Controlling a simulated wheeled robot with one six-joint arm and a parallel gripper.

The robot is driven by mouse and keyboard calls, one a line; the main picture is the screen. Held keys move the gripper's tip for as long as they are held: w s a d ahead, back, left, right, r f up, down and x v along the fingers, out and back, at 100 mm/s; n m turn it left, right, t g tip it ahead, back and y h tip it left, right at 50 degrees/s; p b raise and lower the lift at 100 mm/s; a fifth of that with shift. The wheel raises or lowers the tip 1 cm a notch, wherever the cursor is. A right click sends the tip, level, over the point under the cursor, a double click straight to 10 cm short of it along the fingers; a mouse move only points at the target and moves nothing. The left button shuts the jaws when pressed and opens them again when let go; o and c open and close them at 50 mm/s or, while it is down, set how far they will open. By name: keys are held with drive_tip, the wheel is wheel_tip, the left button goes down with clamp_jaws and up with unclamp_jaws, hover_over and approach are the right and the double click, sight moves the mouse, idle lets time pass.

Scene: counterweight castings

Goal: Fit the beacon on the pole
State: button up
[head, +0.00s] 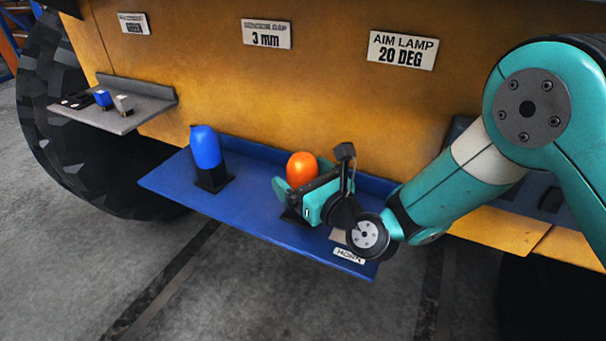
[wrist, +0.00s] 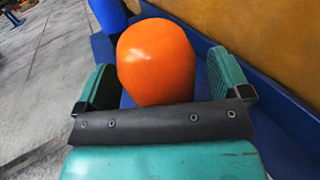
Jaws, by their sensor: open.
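An orange beacon (head: 301,168) with a rounded dome stands on a dark base on the blue shelf (head: 262,228). My gripper (head: 297,186) is at the beacon, with its jaws open. In the wrist view the orange beacon (wrist: 156,62) sits between the two teal fingers (wrist: 165,85), with a visible gap on the right side and a smaller one on the left. The beacon's lower part is hidden behind my gripper in both views. The pole cannot be made out in either view.
A blue beacon (head: 205,148) on a dark base stands left of the orange one. A grey side shelf (head: 118,120) holds small blue and grey parts. A HORN label (head: 349,255) is at the blue shelf's front right. The yellow machine side (head: 330,90) rises behind.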

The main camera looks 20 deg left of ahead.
drive_tip(key=c, duration=1.2)
